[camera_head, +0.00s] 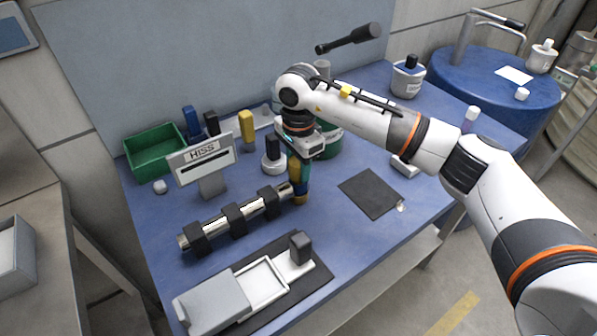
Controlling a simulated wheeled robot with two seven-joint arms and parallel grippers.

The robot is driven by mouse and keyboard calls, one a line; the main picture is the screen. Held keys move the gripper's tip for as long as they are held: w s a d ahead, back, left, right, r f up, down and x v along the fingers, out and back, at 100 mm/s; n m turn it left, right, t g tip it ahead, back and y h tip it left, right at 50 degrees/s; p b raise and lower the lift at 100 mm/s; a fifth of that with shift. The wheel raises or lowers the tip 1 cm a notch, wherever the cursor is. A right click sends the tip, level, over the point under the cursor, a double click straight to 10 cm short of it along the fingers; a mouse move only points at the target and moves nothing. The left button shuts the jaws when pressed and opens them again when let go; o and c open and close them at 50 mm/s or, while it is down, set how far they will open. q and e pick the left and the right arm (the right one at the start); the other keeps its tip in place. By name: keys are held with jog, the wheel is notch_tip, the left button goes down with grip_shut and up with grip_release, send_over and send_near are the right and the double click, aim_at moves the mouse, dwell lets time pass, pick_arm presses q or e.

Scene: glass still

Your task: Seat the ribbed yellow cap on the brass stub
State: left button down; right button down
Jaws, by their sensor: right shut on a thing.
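My right gripper (299,178) reaches down over the middle of the blue table. It is shut on a small yellow piece (300,198), which looks like the ribbed yellow cap. The piece is at the right end of a shiny metal tube (240,213) held in black clamps. I cannot make out ribs, or whether the piece touches the tube. The brass stub is not clearly visible; the fingers cover that end of the tube. My left gripper is not in view.
A HISS sign (204,160) and a green bin (155,152) stand left. An upright yellow block (247,128) and a black-topped white knob (273,160) stand behind the tube. A grey tray assembly (212,300) lies in front.

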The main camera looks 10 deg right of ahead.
jog(key=shift+f+b, duration=0.85)
jog(key=shift+f, duration=0.1)
dwell(0.6)
jog(key=c, duration=0.8)
grip_release()
notch_tip(320, 180, up, 12)
jog(key=shift+r+b, duration=0.1)
jog(key=shift+b, duration=0.95)
